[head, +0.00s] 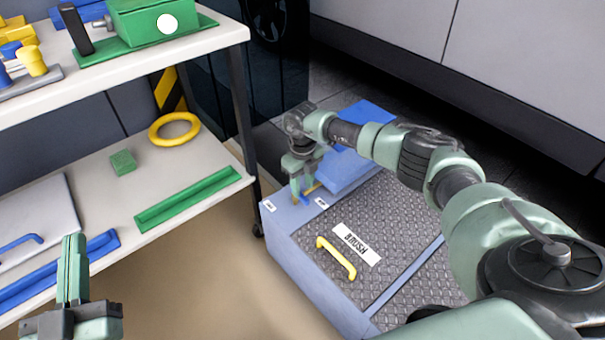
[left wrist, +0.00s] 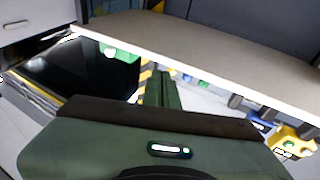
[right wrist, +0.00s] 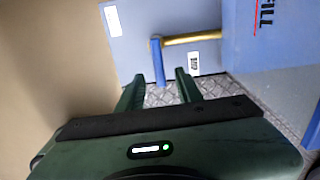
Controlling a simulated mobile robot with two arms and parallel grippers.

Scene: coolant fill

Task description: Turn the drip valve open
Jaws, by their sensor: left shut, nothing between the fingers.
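The drip valve shows as a blue lever (right wrist: 156,62) at the end of a yellow pipe (right wrist: 192,37) in the right wrist view. In the head view the lever (head: 305,201) is small and partly hidden by my right gripper (head: 302,186). In the right wrist view my right gripper (right wrist: 160,78) is open. The lever's near end lies between its fingertips in the picture, with a gap on each side; I cannot tell the depth. My left gripper (head: 74,240) is shut and empty, away from the valve, and also shows in the left wrist view (left wrist: 163,82).
The valve is on a blue unit (head: 290,232) with a tread-plate lid, a yellow handle (head: 336,258) and an upside-down FLUSH label (head: 356,244). A raised blue box (head: 345,168) stands beside the pipe. A shelf rack (head: 190,185) with tools stands left. Open floor lies between.

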